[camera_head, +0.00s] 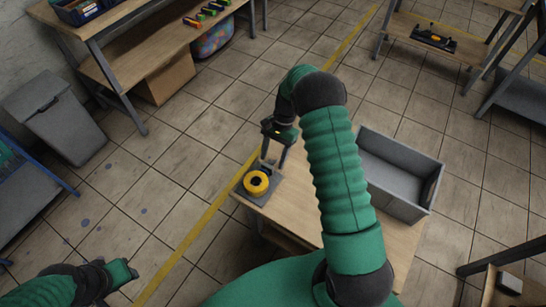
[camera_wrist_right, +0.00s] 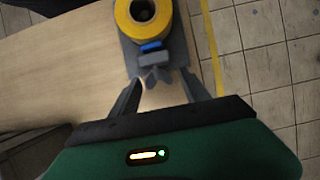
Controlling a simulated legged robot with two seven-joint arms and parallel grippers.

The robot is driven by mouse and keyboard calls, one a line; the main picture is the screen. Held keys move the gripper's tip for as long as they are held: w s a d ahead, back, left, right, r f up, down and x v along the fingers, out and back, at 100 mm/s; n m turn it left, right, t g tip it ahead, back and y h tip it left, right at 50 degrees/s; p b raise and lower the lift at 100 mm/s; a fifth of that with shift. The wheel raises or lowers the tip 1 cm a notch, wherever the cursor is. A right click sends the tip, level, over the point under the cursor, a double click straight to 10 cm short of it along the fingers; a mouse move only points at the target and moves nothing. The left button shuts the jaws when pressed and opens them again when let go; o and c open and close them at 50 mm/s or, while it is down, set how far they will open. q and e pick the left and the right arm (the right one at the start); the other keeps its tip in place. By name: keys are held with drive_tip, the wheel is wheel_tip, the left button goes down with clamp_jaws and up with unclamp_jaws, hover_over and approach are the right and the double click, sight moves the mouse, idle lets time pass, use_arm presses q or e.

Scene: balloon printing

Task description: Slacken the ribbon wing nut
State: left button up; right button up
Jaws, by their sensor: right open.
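A yellow ribbon roll (camera_head: 256,183) sits on a grey base (camera_head: 272,195) at the near-left corner of the wooden table. In the right wrist view, the yellow roll (camera_wrist_right: 145,17) is at the top, with a blue part (camera_wrist_right: 151,46) and a grey block below it. A small grey winged piece (camera_wrist_right: 157,74), apparently the wing nut, is just below that block. My right gripper (camera_head: 273,159) is open, its fingers on either side of the winged piece; contact cannot be told. My left gripper (camera_head: 124,271) is at the lower left, away from the table; its jaws are unclear.
A grey open bin (camera_head: 396,189) stands on the table (camera_head: 293,208), right of my right arm. A workbench (camera_head: 130,70) with several small coloured items is at the upper left, with a grey waste bin (camera_head: 52,118) beside it. Tiled floor between them is open.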

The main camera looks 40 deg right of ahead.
drive_tip(key=shift+f, duration=0.15)
drive_tip(key=shift+a, duration=0.2)
drive_tip(key=c, duration=0.5)
drive_tip(key=shift+r, duration=0.2)
drive_tip(key=c, duration=0.7)
drive_tip(key=shift+d+f, duration=0.1)
clamp_jaws()
drive_tip(key=o, duration=1.2)
unclamp_jaws()
drive_tip(key=shift+w, duration=0.1)
